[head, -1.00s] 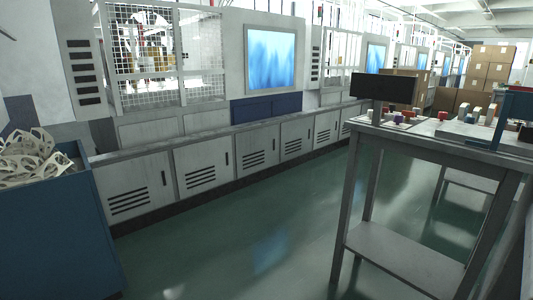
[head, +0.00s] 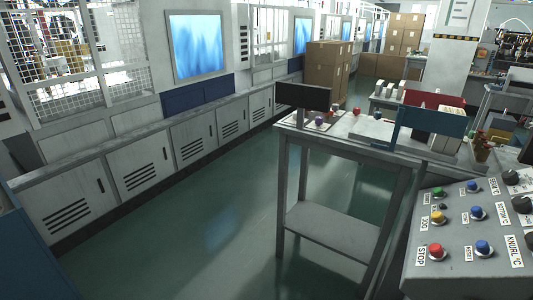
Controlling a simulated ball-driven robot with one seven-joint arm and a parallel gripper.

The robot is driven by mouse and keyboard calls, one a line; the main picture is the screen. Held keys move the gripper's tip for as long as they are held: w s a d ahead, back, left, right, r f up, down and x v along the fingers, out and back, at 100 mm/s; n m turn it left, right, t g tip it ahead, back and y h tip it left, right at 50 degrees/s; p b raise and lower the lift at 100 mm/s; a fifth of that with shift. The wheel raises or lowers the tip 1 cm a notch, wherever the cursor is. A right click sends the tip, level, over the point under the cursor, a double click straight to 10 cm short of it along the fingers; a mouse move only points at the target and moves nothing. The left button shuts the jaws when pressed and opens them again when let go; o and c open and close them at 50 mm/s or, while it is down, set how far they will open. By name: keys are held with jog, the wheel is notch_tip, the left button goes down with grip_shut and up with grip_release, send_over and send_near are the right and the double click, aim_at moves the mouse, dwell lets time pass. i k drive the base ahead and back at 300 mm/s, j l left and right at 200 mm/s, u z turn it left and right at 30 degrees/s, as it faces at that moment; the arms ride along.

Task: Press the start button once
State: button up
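A grey sloped control panel (head: 460,272) is at the lower right in the head view. A green button (head: 438,191) is at its upper left; its label is too small to read, so I cannot confirm it is the start button. Below it are a yellow button (head: 438,217) and a red button (head: 436,251) beside a STOP label. Blue buttons, one of them here (head: 483,247), form a second column, with black knobs at the right edge. My gripper is not in view.
A grey metal table (head: 335,233) with small coloured items and a black screen (head: 303,96) stands left of the panel. A row of machine cabinets (head: 140,172) lines the left. The green floor (head: 215,235) between them is clear. Cardboard boxes (head: 327,70) are stacked behind.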

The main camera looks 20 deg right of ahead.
aim_at(438, 192)
jog(key=z, duration=1.45)
